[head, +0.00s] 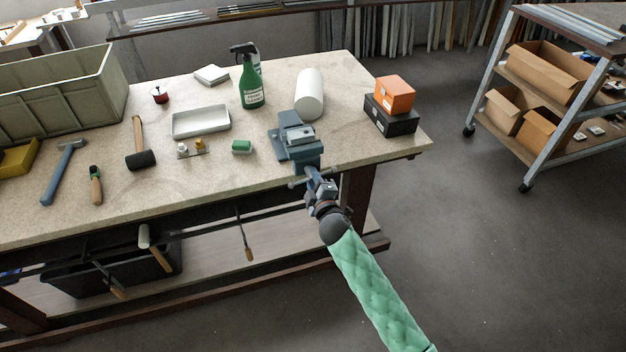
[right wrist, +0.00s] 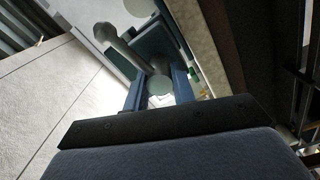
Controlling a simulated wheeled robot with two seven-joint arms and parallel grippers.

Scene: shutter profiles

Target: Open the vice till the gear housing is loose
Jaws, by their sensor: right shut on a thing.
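The blue-grey vice (head: 284,148) stands at the front edge of the workbench, right of centre. A light grey block, apparently the gear housing (head: 296,134), sits at its jaws; I cannot tell how tightly it is held. The vice handle (head: 296,184) sticks out at the front below the bench top. My right gripper (head: 314,173) reaches it from the front and is shut on it. In the right wrist view the blue fingers (right wrist: 159,88) stand either side of the round screw end, with the grey handle bar (right wrist: 130,48) running up left. My left gripper is not in view.
On the workbench (head: 250,178) a green sponge (head: 242,146), white tray (head: 201,121), spray bottle (head: 251,92) and white roll (head: 309,94) lie near the vice. Orange (head: 395,95) and black boxes (head: 391,118) stand to its right.

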